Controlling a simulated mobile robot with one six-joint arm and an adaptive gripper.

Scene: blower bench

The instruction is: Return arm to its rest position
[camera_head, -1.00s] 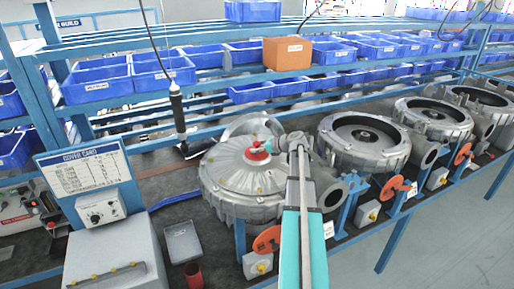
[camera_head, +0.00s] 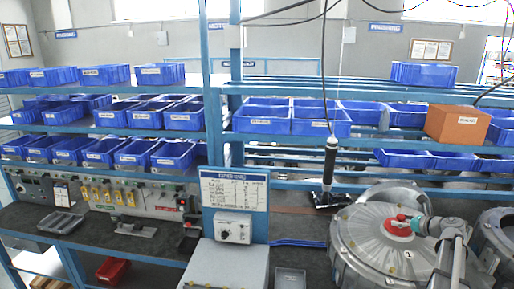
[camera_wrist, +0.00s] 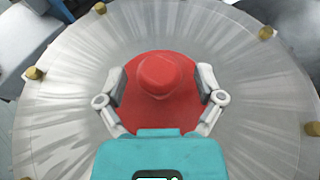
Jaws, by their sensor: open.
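My gripper (camera_head: 412,225) is at the red knob (camera_head: 398,226) in the middle of the grey blower cover (camera_head: 362,242), at the lower right of the head view. In the wrist view, the open fingers of my gripper (camera_wrist: 161,74) stand on either side of the red knob (camera_wrist: 160,85), with visible gaps beside its raised top. The round metal cover (camera_wrist: 235,100) with brass bolts fills most of that view. My teal arm part hides the cover's near side.
A black and silver hanging tool (camera_head: 328,165) stands left of the blower. Blue bins (camera_head: 290,120) and an orange box (camera_head: 457,125) fill the racks behind. A board with a list (camera_head: 234,189) and a grey cabinet (camera_head: 225,267) are farther left. Another blower (camera_head: 495,240) is at right.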

